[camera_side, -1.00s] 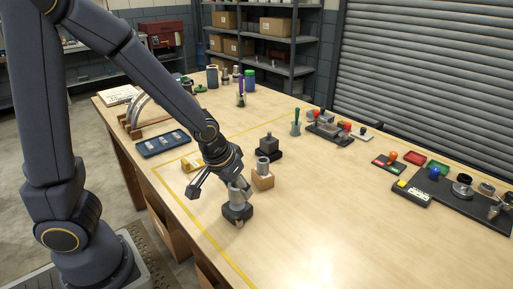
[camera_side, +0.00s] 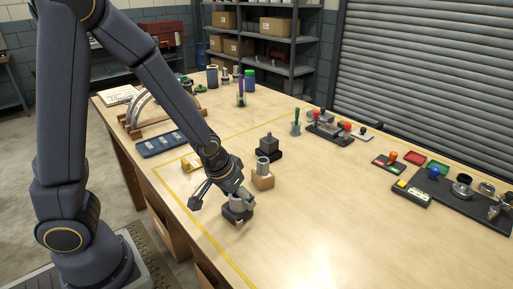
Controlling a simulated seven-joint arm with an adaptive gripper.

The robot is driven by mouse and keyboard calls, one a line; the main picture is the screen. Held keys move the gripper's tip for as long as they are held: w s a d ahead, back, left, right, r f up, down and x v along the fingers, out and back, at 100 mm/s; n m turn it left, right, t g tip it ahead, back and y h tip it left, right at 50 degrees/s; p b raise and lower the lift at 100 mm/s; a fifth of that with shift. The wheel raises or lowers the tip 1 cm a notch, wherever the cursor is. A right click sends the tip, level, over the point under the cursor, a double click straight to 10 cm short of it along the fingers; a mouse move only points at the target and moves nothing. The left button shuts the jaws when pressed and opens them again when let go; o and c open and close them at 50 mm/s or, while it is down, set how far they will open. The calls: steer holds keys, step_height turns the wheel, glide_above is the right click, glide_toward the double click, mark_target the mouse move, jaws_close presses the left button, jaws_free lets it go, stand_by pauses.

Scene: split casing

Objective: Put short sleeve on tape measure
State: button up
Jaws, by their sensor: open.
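My gripper (camera_side: 224,203) is open, pointing down at the near left part of the table. Its left finger stands out to the left; its right side is beside and partly over a dark block with a silver round part (camera_side: 240,201) on top. I cannot tell whether it touches them. A short grey metal sleeve (camera_side: 262,164) stands upright on a small wooden block (camera_side: 262,180), just right of my gripper. A small yellow thing (camera_side: 192,164), perhaps the tape measure, lies left of my wrist, partly hidden by the arm.
A black stepped block (camera_side: 268,148) stands behind the wooden block. A blue tray (camera_side: 161,144) with small metal parts and a wooden rack (camera_side: 135,128) lie at the left. Dark trays with coloured knobs are at the right. The table's front middle is clear.

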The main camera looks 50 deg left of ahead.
steer(key=shift+r, duration=0.1)
steer(key=s+r+m, duration=0.1)
steer(key=s+r, duration=0.5)
steer(key=r, duration=0.3)
steer(key=s+r+m+t, duration=0.1)
steer(key=s+r, duration=0.6)
steer(key=r, duration=0.2)
steer(key=shift+s+h, duration=0.25)
steer(key=shift+h, duration=0.15)
steer(key=shift+o, duration=0.2)
steer(key=shift+d+r, duration=0.1)
